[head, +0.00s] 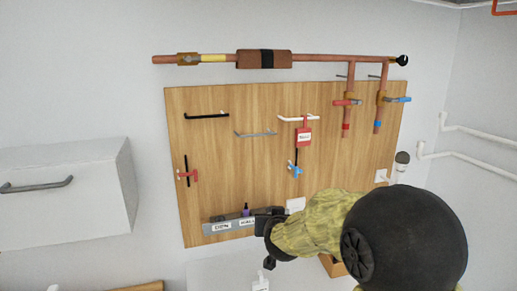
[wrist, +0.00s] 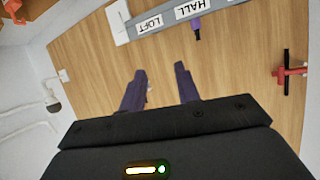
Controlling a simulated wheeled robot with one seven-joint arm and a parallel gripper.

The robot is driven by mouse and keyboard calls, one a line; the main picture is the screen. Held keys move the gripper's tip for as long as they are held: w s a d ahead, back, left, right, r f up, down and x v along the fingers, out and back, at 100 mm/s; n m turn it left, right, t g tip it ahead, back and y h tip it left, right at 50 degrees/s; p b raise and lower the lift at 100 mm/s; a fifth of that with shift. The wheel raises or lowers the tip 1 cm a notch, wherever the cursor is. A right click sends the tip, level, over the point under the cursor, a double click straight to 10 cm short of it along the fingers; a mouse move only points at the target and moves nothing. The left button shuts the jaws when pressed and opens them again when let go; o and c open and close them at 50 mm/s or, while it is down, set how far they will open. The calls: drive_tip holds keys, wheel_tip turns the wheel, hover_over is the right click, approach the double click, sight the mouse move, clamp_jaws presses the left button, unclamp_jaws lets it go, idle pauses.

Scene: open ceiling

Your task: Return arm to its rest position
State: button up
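My arm (head: 325,225), with a yellow-green cover and a large black joint, reaches in from the lower right of the head view. My gripper (head: 266,228) is in front of the lower edge of the wooden board. In the wrist view my gripper (wrist: 160,74) has two dark purple fingers set apart, with only board showing between them. It is open and empty. In the head view its fingers are small and partly hidden.
A grey labelled strip (head: 229,226) is close to my gripper. Copper pipes (head: 325,58) run above. A white cabinet (head: 65,200) is at left.

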drive_tip(key=s+d+f+g, duration=0.3)
drive_tip(key=s+f, duration=0.1)
drive_tip(key=s, duration=0.5)
drive_tip(key=s+d+f+g, duration=0.4)
drive_tip(key=s+f, duration=0.1)
drive_tip(key=s, duration=0.4)
drive_tip(key=s+d+f+g, duration=0.3)
drive_tip(key=s+d+f, duration=0.1)
drive_tip(key=s, duration=0.5)
drive_tip(key=shift+s+f+g, duration=0.2)
drive_tip(key=shift+f+g, duration=0.1)
drive_tip(key=shift+g, duration=0.1)
